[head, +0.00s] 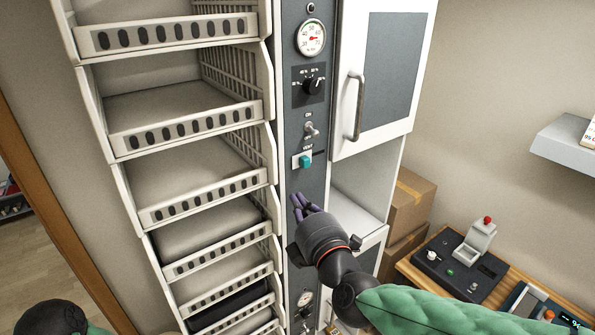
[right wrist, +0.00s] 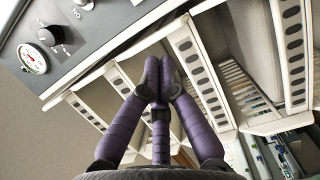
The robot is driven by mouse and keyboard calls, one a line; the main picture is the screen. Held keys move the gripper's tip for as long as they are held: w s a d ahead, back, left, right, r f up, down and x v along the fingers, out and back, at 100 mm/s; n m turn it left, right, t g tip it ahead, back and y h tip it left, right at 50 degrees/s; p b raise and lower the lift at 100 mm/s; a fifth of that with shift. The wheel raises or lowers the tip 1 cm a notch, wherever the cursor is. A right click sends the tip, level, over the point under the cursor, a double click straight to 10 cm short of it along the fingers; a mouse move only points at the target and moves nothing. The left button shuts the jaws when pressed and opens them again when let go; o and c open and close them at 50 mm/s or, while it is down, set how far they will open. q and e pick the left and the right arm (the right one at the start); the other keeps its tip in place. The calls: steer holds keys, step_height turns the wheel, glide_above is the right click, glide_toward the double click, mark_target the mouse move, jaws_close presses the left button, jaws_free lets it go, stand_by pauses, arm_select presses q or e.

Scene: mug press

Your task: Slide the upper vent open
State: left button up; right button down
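The upper vent slider is a small teal knob (head: 305,160) in a pale slot plate on the grey control panel (head: 309,130). The slider does not show in that view. My left gripper is out of view; only part of my left arm shows at the lower left.
Above the slider are a toggle switch (head: 311,129), a rotary knob (head: 313,85) and a gauge (head: 311,38). Stacked white bins (head: 185,130) stand left of the panel. A cabinet door with a handle (head: 356,105) and an open shelf are on the right.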

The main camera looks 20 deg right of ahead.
steer(key=shift+w, duration=0.1)
glide_toward(293, 165)
steer(key=w+a, duration=0.4)
steer(key=w, duration=0.1)
steer(key=shift+w+a+r, duration=0.1)
steer(key=shift+a+r, duration=0.05)
steer(key=shift+a, duration=0.15)
steer(key=d, duration=0.2)
steer(key=shift+w+d, duration=0.25)
steer(key=shift+w, duration=0.15)
steer(key=shift+w+d+b, duration=0.1)
steer(key=shift+d+b, duration=0.2)
steer(key=shift+d, duration=0.4)
